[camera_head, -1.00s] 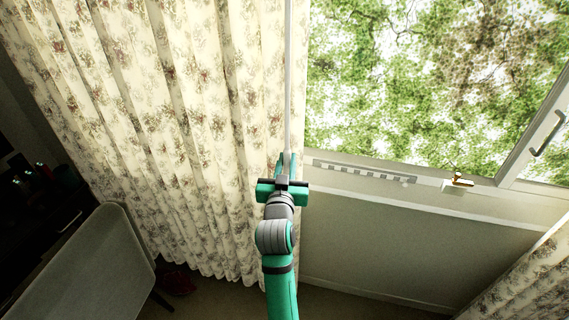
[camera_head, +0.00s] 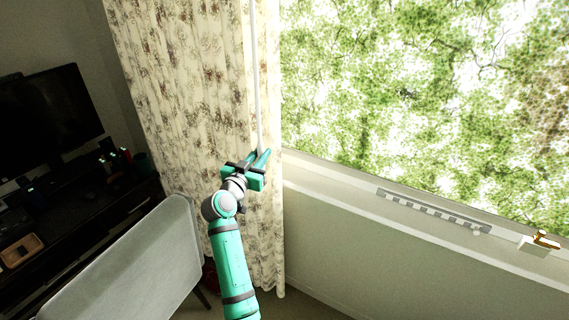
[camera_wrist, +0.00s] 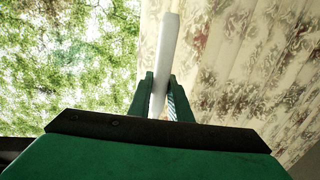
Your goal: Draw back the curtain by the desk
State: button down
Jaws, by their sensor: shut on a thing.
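The floral curtain (camera_head: 185,75) hangs at the left of the window, gathered into a narrow band beside the desk (camera_head: 75,235). A white draw rod (camera_head: 256,75) hangs along the curtain's window-side edge. My gripper (camera_head: 262,157) is shut on the rod's lower part, in front of the curtain. In the wrist view the white rod (camera_wrist: 165,60) stands between the two green fingers (camera_wrist: 160,98), with the curtain (camera_wrist: 260,60) to its right and the window to its left. The rod's top is out of view.
A grey chair back (camera_head: 130,265) stands at the lower left, close to my arm. A monitor (camera_head: 50,115) and small items are on the desk. The window (camera_head: 400,90) is uncovered; its sill holds a slatted strip (camera_head: 430,210) and a small orange-and-white object (camera_head: 540,243).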

jog(key=w+a, duration=0.3)
jog(key=a, duration=0.3)
jog(key=shift+w+a+r, duration=0.15)
jog(key=shift+w+a, duration=0.05)
jog(key=shift+a, duration=0.2)
jog(key=c, duration=1.6)
grip_release()
jog(key=shift+c, duration=0.2)
jog(key=shift+a, duration=0.15)
jog(key=shift+s, duration=0.1)
jog(key=v, duration=1)
jog(key=shift+s+a, duration=0.15)
jog(key=shift+s, duration=0.15)
